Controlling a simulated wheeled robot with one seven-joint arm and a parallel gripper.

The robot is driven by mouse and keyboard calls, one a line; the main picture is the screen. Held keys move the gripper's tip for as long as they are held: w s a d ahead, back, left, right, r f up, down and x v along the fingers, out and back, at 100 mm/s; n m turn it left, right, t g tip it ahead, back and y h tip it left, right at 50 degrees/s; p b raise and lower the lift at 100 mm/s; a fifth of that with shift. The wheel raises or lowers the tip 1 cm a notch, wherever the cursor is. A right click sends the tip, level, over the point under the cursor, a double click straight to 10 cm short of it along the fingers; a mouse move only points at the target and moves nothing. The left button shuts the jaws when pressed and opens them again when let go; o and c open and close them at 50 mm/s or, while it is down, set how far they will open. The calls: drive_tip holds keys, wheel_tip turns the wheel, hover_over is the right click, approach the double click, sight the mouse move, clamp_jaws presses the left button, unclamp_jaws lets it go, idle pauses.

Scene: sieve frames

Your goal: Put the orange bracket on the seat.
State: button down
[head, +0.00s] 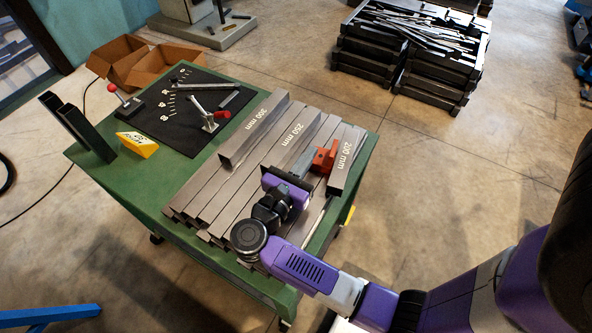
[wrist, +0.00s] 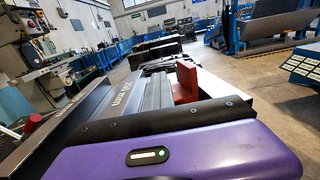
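The orange bracket (head: 325,158) is on the stack of grey steel bars, beside the bar marked 200 mm (head: 346,160). It also shows in the wrist view (wrist: 186,80), just beyond the dark front edge of my gripper's purple body. My gripper (head: 308,158) reaches over the bars from the front, its tip end close to the bracket's left side. Whether the fingers touch or hold the bracket is hidden. I cannot make out which surface is the seat.
The green table (head: 120,180) carries bars marked 300 mm (head: 254,128) and 250 mm (head: 285,138), a black mat with tools (head: 165,120), a yellow block (head: 138,144) and a dark upright channel (head: 78,128). Cardboard boxes (head: 118,58) and dark crates (head: 365,70) stand beyond.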

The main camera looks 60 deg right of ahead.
drive_tip(key=c, duration=2.2)
unclamp_jaws()
drive_tip(key=c, duration=1.4)
unclamp_jaws()
